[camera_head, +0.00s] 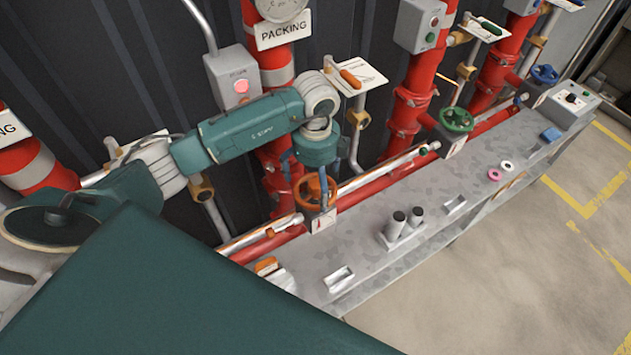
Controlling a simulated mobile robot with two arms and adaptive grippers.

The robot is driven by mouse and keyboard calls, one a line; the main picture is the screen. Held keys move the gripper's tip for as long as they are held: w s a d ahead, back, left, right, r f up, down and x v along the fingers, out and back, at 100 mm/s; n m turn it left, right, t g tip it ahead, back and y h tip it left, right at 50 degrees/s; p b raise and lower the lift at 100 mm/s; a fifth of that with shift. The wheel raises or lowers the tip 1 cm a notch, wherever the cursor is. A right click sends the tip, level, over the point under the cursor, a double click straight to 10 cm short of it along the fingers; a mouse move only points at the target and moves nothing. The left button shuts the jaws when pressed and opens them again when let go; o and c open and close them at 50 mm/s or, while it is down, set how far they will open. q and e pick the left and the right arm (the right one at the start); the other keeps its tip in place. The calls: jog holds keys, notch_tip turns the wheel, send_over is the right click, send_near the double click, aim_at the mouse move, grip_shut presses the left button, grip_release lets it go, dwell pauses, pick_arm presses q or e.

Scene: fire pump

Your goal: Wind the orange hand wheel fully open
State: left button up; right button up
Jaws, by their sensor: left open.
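The orange hand wheel (314,191) is near the middle of the camera_head view, low on a red pipe behind the grey bench. My left arm reaches in from the left, and its teal wrist hangs just above the wheel. My left gripper (312,172) points down at the wheel and is open, with a finger showing on the left side. The wrist hides part of the gripper and the upper side of the wheel. I cannot tell whether the fingers touch the rim. My right gripper is not in view.
A green hand wheel (456,120) and a blue hand wheel (545,75) sit further right. The grey bench (385,270) carries two dark-topped cylinders (405,222), pink and white rings, and a control box (569,103). Red vertical pipes stand behind. Open floor (520,280) lies at right.

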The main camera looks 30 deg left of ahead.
aim_at(316, 182)
pick_arm(q)
notch_tip(316, 182, up, 4)
jog(key=shift+f+p, duration=0.1)
jog(key=shift+p, duration=1.1)
jog(key=shift+r+p, duration=0.45)
jog(key=shift+r, duration=0.8)
